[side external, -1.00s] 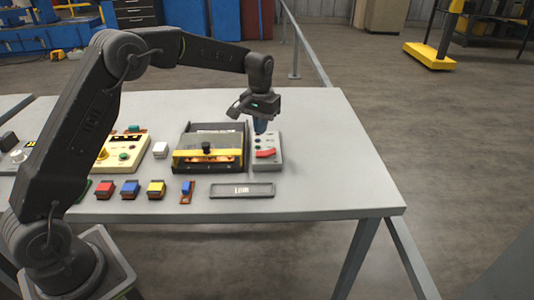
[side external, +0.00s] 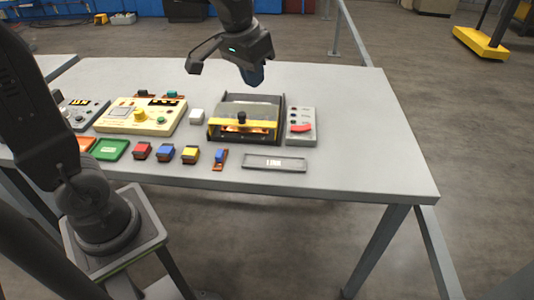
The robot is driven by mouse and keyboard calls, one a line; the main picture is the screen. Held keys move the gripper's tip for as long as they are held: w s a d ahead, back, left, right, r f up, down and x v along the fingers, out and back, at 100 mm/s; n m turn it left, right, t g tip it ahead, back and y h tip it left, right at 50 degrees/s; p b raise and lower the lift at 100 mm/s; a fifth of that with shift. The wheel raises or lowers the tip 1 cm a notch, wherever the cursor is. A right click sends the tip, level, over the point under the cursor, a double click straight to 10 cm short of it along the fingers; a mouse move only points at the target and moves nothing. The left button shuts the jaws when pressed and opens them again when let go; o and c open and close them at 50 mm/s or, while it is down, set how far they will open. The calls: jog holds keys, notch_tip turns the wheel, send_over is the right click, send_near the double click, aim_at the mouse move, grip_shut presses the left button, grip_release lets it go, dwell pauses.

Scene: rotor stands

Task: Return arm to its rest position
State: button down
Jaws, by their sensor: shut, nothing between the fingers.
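My gripper (side external: 253,78) hangs in the air at the top middle of the side external view, above the back of the black tray-like device.
On the grey table (side external: 345,95) stand a black device with a yellow bar (side external: 242,123), a grey box with a red switch (side external: 301,127) and a cream panel (side external: 140,116). Small coloured blocks and a label plate (side external: 275,163) lie in front. The table's right side is clear.

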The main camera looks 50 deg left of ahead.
jog(key=s+d+f+m+t, duration=0.1)
jog(key=s+f+t, duration=0.1)
jog(key=s, duration=1.4)
jog(key=shift+d+f, duration=0.15)
jog(key=shift+d, duration=0.25)
jog(key=c, duration=1.8)
grip_release()
jog(key=shift+w, duration=0.1)
jog(key=shift+c, duration=0.2)
